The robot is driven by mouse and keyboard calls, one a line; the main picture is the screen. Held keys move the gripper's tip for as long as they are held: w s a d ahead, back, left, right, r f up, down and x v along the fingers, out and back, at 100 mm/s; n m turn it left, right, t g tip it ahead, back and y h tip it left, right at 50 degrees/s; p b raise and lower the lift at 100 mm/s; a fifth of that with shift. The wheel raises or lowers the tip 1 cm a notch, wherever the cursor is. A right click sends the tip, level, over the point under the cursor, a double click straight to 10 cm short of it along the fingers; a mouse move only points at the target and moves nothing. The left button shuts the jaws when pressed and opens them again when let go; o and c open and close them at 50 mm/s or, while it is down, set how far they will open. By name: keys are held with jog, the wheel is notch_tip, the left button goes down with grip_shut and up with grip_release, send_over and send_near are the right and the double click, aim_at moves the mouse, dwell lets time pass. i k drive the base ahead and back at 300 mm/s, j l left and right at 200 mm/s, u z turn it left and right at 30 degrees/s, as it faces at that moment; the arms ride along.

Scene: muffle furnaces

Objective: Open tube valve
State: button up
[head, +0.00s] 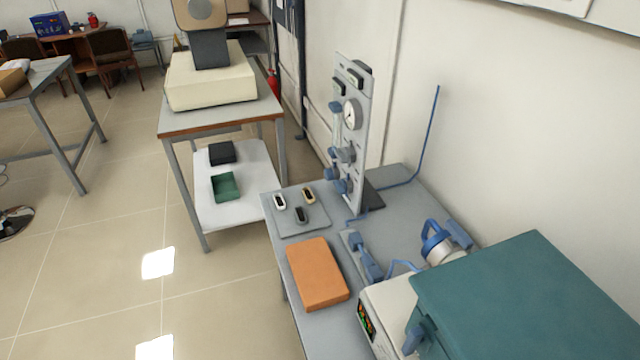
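An upright grey panel (360,122) stands at the back of the grey bench, with a round white gauge (352,114) and several blue knobs or valve fittings (345,155) on its face. A blue tube (432,130) rises beside the wall behind it. A blue fitting (365,257) lies on the bench between the orange block and the furnace. A metal tube end with a blue clamp-like ring (437,246) sticks out beside the teal furnace (530,300). I cannot tell which fitting is the tube valve or whether any is open. My gripper is not in view.
An orange block (317,273) lies on the bench (400,214), near a grey mat (312,224) with three small items. A control box (372,322) with a lit display adjoins the furnace. A second table (224,119) carries a cream device (212,78).

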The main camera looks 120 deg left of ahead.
aim_at(341, 185)
jog(key=u, duration=3.65)
jog(key=i+j, duration=0.75)
jog(key=i, duration=0.15)
jog(key=i+j+z, duration=0.15)
jog(key=i+j, duration=0.65)
jog(key=i, duration=0.15)
